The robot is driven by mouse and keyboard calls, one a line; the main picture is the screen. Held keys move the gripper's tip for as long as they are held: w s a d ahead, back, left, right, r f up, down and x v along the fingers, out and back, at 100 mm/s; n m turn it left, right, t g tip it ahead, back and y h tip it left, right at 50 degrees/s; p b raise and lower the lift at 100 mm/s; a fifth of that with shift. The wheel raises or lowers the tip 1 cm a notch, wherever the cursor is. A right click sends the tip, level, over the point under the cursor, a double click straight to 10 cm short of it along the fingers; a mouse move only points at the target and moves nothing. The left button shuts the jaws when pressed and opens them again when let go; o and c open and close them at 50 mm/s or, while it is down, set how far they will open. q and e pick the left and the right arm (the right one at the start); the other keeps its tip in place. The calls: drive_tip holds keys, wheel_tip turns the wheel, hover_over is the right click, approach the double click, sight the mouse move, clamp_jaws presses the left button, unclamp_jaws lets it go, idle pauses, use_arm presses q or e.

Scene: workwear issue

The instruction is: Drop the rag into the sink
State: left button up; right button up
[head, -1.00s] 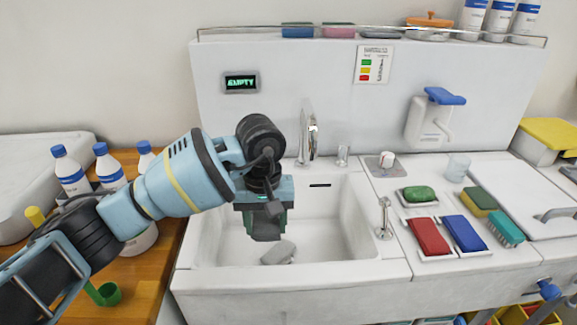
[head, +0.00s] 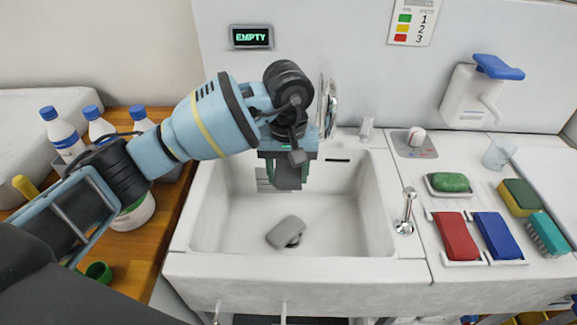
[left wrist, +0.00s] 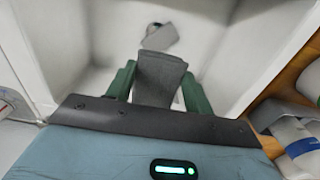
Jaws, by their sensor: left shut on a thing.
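My left gripper (head: 288,182) is above the sink basin (head: 345,215), toward its back and near the tap. It is shut on a dark grey, cloth-like piece, which I take for the rag (left wrist: 160,75). In the left wrist view the rag sits between the two green fingers (left wrist: 158,88). In the head view it is mostly hidden by the fingers. A lighter grey flat block (head: 286,232) lies on the basin floor, partly over the drain. My right gripper is not in view.
A chrome tap (head: 330,105) stands close behind the gripper. Right of the basin are a lever (head: 406,212), a red pad (head: 455,237), a blue pad (head: 497,236) and a green soap (head: 450,182). Bottles (head: 62,133) stand on the wooden counter at left.

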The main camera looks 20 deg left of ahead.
sight(288, 176)
use_arm(q)
wheel_tip(288, 176, down, 4)
drive_tip(key=shift+f+b, duration=0.1)
drive_tip(key=shift+b, duration=0.5)
drive_tip(key=shift+f, duration=0.3)
drive_tip(key=o, duration=1.1)
drive_tip(key=shift+c, duration=0.2)
drive_tip(key=shift+r, duration=0.1)
